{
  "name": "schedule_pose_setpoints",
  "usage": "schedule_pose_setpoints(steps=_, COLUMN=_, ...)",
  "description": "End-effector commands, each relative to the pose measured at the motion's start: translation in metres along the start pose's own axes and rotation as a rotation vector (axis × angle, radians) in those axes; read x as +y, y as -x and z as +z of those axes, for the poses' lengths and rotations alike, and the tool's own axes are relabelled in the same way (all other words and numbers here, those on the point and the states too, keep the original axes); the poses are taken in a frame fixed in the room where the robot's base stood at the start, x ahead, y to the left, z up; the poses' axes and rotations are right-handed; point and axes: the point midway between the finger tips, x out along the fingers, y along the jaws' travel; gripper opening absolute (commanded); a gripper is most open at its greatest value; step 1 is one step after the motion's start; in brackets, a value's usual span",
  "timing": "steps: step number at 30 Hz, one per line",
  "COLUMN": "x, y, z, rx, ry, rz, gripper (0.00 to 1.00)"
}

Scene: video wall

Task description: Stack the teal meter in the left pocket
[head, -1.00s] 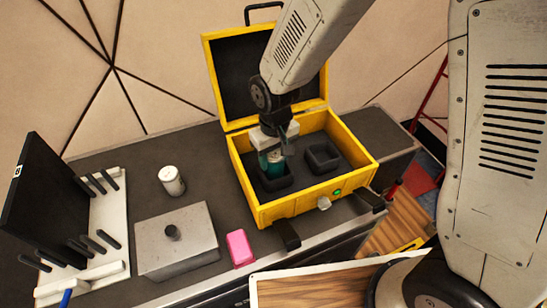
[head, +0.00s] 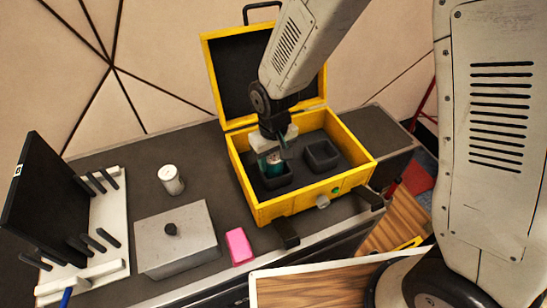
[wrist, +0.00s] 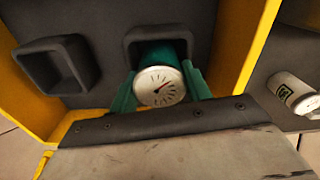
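The teal meter (head: 275,168) is a short teal cylinder with a white dial face. It is at the left pocket (head: 274,185) of the yellow case (head: 317,195). In the wrist view its dial (wrist: 160,86) faces the camera, and its teal body runs down inside the dark pocket rim (wrist: 132,45). My gripper (head: 275,152) is above the pocket, with its green fingers (wrist: 160,84) close against both sides of the meter. The meter's lower end is hidden, so I cannot tell whether it touches the pocket floor.
The right pocket (head: 321,155) is empty. The case lid (head: 240,82) stands open behind. A white can (head: 171,180), a grey lidded box (head: 178,240), a pink block (head: 239,246) and a black panel on a pale rack (head: 40,200) stand to the left on the dark counter.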

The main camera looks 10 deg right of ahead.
Motion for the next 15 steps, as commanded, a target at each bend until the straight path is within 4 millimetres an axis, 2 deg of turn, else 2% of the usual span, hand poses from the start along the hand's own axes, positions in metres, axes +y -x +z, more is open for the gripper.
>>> schedule_pose_setpoints(steps=1, x=-0.001, y=-0.006, z=0.005, rx=-0.012, ry=0.001, rz=0.0, gripper=0.66)
schedule_pose_setpoints(steps=4, x=-0.001, y=0.001, z=0.005, rx=-0.013, ry=0.001, rz=0.0, gripper=0.66)
schedule_pose_setpoints(steps=5, x=-0.001, y=0.005, z=0.005, rx=-0.012, ry=0.001, rz=0.0, gripper=0.7)
schedule_pose_setpoints(steps=15, x=0.001, y=0.081, z=0.002, rx=-0.005, ry=-0.002, rz=0.0, gripper=0.7)
